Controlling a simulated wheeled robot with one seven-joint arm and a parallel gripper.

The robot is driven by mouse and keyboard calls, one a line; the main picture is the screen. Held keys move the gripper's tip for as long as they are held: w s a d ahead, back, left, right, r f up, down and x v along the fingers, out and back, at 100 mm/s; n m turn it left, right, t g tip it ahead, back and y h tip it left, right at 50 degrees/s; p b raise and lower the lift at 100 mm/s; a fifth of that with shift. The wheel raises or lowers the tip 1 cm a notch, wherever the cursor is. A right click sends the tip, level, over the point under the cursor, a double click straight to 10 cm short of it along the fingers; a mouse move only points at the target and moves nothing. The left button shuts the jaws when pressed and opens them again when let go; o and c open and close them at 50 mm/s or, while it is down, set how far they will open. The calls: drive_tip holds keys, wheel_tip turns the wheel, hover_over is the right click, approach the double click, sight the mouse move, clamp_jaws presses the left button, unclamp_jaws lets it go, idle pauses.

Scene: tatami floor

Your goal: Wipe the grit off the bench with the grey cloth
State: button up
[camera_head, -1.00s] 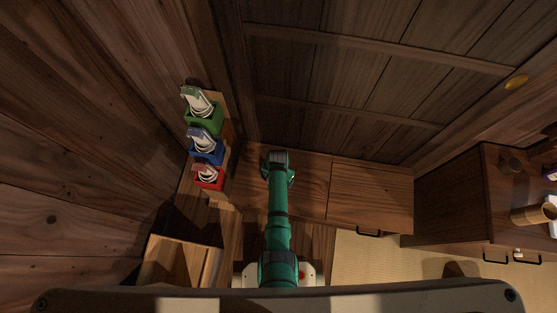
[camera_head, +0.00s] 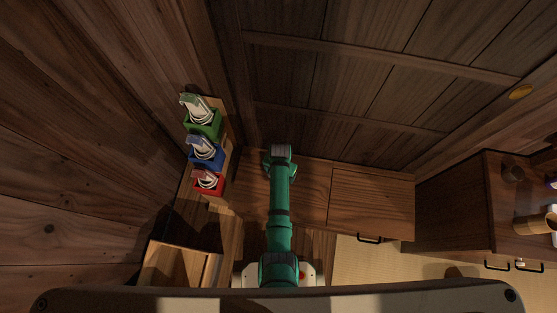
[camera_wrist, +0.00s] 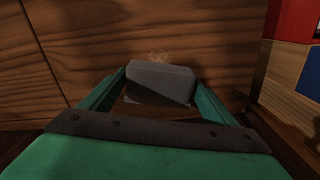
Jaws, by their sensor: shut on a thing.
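My gripper (camera_wrist: 160,98) is shut on the grey cloth (camera_wrist: 162,82), which looks like a folded block between the two green fingers in the wrist view. A small patch of tan grit (camera_wrist: 158,56) shows on the brown wooden bench just beyond the cloth. The bench (camera_head: 372,196) lies below the wooden wall in the head view, and my green arm reaches over its left part. In the head view the fingertips and cloth are mostly hidden by my wrist. I cannot tell whether the cloth touches the bench.
Green (camera_head: 204,124), blue (camera_head: 206,153) and red (camera_head: 208,183) boxes with pale items stand in a row left of my arm. A dark cabinet (camera_head: 455,195) stands at the right with a tan cup (camera_head: 530,223) on it. The bench's right part is clear.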

drive_tip(key=shift+a+r, duration=0.15)
drive_tip(key=shift+r, duration=1.4)
